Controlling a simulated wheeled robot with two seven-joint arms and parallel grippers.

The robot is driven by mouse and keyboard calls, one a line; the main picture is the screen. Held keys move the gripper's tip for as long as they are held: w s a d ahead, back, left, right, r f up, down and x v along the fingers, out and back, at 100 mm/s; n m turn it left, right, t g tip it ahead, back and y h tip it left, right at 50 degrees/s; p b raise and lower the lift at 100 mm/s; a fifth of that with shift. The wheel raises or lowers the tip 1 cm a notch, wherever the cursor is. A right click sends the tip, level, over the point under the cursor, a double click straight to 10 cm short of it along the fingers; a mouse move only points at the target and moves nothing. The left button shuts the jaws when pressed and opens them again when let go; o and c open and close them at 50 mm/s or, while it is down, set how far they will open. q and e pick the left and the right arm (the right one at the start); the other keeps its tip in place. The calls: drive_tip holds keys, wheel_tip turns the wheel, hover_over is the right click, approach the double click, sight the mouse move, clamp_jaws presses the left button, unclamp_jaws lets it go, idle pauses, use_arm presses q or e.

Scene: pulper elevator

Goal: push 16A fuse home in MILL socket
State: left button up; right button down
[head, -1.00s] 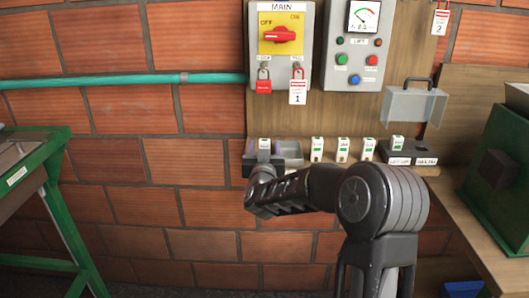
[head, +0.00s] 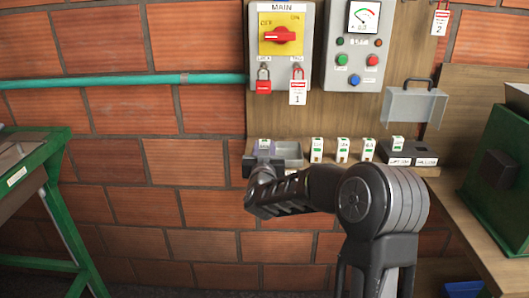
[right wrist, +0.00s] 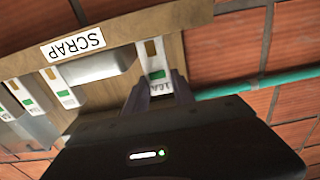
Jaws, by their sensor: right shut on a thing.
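My right gripper (head: 264,158) is shut on a white fuse with a green mark (right wrist: 157,66). It holds the fuse at the left part of the grey scrap tray (head: 290,152). I cannot tell whether the fuse touches the tray. The fuse also shows in the head view (head: 264,144), partly hidden by my gripper. The fuse's rating is hard to read. The dark socket block (head: 424,149) is at the right end of the shelf. One fuse (head: 398,142) stands in its left socket; its right position looks empty. The block's labels are too small to read surely. My left gripper is not in view.
Several white fuses stand in a row between tray and block, one of them here (head: 343,149). A clear cover with a handle (head: 414,104) is raised behind the block. The MAIN switch box (head: 281,75) and a button panel (head: 358,70) hang above. A green machine (head: 500,155) stands right.

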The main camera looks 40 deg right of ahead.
wheel_tip(320, 180, up, 10)
idle(0.6)
idle(0.4)
drive_tip(key=s+a+f+n+t+y, duration=0.1)
drive_tip(key=a+f+y, duration=0.4)
drive_tip(key=a+f, duration=0.7)
drive_tip(key=s+a+f+n+t+y, duration=0.2)
drive_tip(key=a+f+n+y, duration=0.3)
drive_tip(key=a+f, duration=0.7)
drive_tip(key=s+a+n, duration=0.1)
drive_tip(key=a, duration=0.4)
drive_tip(key=shift+a+f+t+y, duration=0.25)
drive_tip(key=shift+f+t+y, duration=0.05)
drive_tip(key=shift+y, duration=0.1)
drive_tip(key=shift+s, duration=0.1)
